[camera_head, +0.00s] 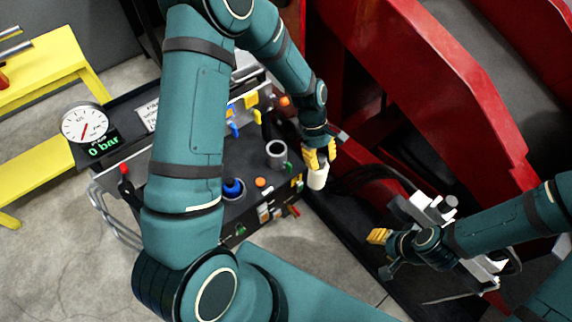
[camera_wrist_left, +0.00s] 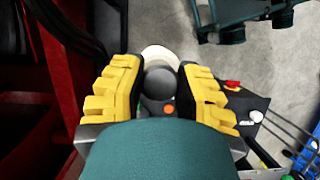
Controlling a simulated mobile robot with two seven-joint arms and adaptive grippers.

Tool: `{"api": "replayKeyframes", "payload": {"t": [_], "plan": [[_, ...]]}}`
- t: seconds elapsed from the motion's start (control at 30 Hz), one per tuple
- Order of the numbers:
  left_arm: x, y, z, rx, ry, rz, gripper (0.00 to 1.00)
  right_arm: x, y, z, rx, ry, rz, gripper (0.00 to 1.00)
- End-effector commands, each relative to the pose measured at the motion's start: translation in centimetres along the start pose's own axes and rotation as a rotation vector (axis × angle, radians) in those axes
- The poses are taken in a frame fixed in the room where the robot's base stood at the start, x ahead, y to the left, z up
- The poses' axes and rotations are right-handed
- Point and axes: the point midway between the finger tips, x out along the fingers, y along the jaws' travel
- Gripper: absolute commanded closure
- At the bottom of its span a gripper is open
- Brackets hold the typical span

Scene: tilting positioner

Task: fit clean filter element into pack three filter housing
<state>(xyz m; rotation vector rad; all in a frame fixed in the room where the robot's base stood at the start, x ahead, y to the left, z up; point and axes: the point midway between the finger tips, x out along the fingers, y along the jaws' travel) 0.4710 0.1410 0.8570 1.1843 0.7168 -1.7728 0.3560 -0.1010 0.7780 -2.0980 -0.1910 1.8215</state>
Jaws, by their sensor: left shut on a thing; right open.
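A white cylindrical filter element (camera_head: 317,179) is held by my left gripper (camera_head: 319,156), whose yellow fingers are shut on it. It hangs to the right of a grey, open-topped cylindrical housing (camera_head: 276,149) on the dark panel, apart from it in the picture. In the left wrist view, the element's pale round rim (camera_wrist_left: 157,52) shows between the yellow fingers (camera_wrist_left: 157,88); a grey round part there I cannot identify for sure. My right gripper (camera_head: 378,237) is open, with yellow fingertips, at the lower right, away from the housing.
The dark panel (camera_head: 250,208) carries a blue knob (camera_head: 233,188), an orange button (camera_head: 260,182) and yellow levers. A gauge (camera_head: 85,124) reads 0 bar. A red frame (camera_head: 440,90) rises at right. Yellow benches (camera_head: 35,185) stand at left.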

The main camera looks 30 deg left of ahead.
Motion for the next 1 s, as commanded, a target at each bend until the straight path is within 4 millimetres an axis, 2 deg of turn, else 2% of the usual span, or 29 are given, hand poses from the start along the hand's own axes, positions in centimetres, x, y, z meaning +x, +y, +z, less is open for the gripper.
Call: {"api": "replayKeyframes", "payload": {"t": [0.03,0.1,0.33,0.47,0.6,0.8,1.0], "plan": [[1.1,0.3,-0.7,-0.139,-0.001,0.057,1.0,0.8,0.3,0.1,-0.001,-0.001,0.0,0.59],[2.0,0.9,-1.6,-0.35,-0.002,0.143,1.0,1.3,0.5,0.2,-0.002,-0.002,-0.001,0.59],[4.3,1.4,-5.9,-1.026,0.0,0.423,1.0,3.1,1.1,0.6,-0.006,-0.006,-0.001,0.59],[5.3,0.2,-8.9,-1.401,0.001,0.576,1.0,4.0,1.5,0.7,-0.007,-0.008,-0.002,0.59],[6.2,-2.1,-12.2,-1.795,0.003,0.739,1.0,5.1,1.9,0.9,-0.009,-0.011,-0.002,0.59],[6.8,-5.8,-15.4,-2.205,0.005,0.914,1.0,6.0,2.2,1.1,-0.011,-0.013,-0.003,0.59],[6.8,-7.4,-16.7,-2.37,0.002,0.987,1.0,6.2,2.3,1.2,-0.012,-0.014,-0.003,0.59]]}}
